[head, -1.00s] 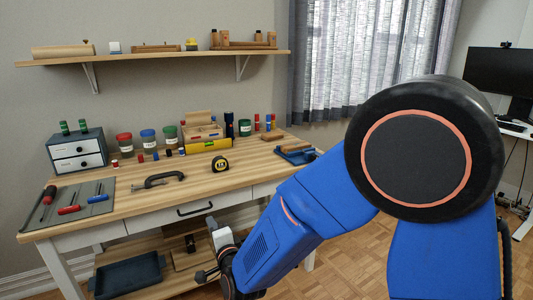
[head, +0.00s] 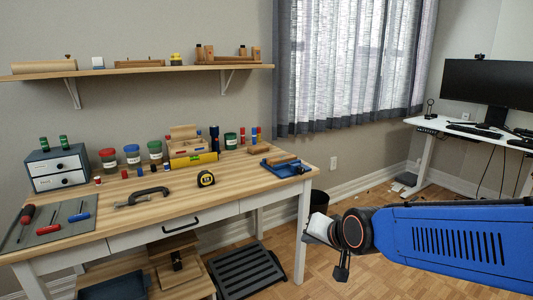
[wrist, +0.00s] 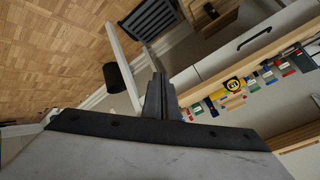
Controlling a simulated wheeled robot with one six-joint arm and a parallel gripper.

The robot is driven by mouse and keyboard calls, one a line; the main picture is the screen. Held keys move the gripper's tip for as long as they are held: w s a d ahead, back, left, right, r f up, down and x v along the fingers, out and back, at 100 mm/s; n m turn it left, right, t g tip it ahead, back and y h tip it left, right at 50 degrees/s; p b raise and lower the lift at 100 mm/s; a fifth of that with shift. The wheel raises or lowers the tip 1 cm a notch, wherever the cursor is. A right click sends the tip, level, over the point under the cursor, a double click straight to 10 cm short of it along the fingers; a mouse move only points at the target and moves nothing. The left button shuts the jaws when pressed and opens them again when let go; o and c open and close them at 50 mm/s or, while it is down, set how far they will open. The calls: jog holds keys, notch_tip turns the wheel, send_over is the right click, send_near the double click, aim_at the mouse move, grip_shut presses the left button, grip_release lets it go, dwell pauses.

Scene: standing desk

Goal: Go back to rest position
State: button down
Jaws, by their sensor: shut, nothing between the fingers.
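My gripper (wrist: 158,92) shows in the wrist view as two dark fingers together, with nothing held between them. In the head view, my blue arm reaches in from the right edge. Its wrist end is in front of the workbench's right front leg, clear of the bench top. The fingers cannot be made out clearly in the head view.
The wooden workbench (head: 135,218) holds a tape measure (head: 206,179), a clamp (head: 142,197), jars, a small drawer box (head: 57,168) and a blue tray (head: 286,170). A black rack (head: 246,273) lies below. A standing desk (head: 425,124) is at right.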

jog(key=s+d+n+g+h, duration=0.1)
jog(key=s+d+g+h, duration=0.1)
jog(key=s+d, duration=0.6)
jog(key=s+d+f+n+g+h, duration=0.1)
jog(key=s+d+n+g, duration=0.1)
jog(key=s+d, duration=0.7)
jog(key=s, duration=0.4)
jog(key=shift+s+h, duration=0.25)
jog(key=shift+h, duration=0.15)
jog(key=shift+f, duration=0.1)
